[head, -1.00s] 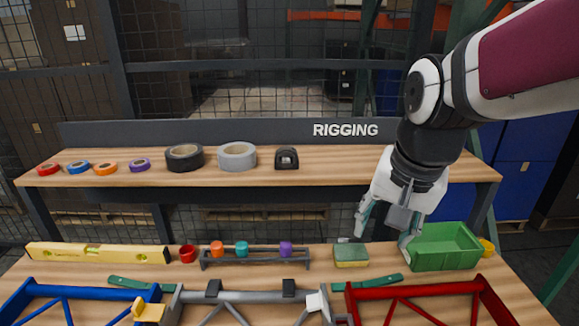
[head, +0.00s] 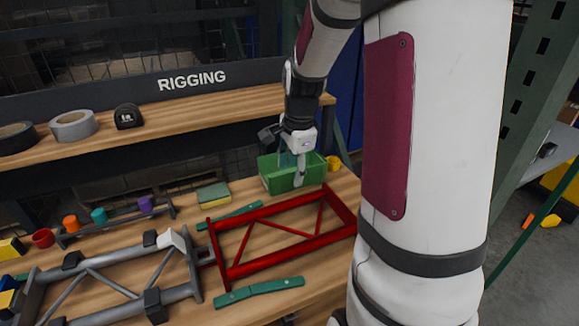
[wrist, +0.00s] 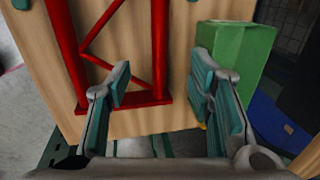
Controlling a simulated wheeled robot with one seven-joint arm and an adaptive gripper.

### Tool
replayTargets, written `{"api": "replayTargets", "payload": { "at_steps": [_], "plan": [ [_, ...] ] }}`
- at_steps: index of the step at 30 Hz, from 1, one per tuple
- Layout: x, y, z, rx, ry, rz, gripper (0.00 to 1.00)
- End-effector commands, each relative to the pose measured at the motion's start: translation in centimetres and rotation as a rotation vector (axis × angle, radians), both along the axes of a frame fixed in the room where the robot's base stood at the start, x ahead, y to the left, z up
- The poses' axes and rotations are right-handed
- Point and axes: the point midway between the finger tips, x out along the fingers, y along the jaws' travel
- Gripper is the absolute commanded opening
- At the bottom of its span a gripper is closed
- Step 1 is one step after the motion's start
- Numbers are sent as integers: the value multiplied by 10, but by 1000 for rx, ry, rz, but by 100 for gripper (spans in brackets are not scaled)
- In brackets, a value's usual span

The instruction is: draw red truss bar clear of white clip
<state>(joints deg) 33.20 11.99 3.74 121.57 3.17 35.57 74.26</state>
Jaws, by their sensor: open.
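The red truss bar (head: 285,259) lies flat on the bench in the head view, its left end against the grey truss. The white clip (head: 171,239) sits on the upper rail of the grey truss, near that joint. My gripper (head: 292,166) is open and empty, in front of the green bin in the head view. In the wrist view my gripper (wrist: 165,88) has its two fingers wide apart, with a red rail (wrist: 161,50) of the truss showing between them. It is apart from the clip. Whether a finger touches the truss, I cannot tell.
The green bin (head: 268,172) stands behind the truss, with a yellow roll (head: 333,163) beside it. The grey truss (head: 95,312) adjoins on the left. Teal strips (head: 258,290) lie along the red truss. A sponge (head: 213,195) and a shelf (head: 180,107) are behind.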

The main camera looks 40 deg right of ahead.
Motion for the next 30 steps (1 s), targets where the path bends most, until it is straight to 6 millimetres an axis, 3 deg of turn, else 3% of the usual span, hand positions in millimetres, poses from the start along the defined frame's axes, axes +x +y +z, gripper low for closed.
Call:
{"api": "replayTargets", "payload": {
  "at_steps": [11,30],
  "plan": [
    [1,0,-11,2,4,3,48],
    [21,-6,-115,1,4,4,48]
  ]
}}
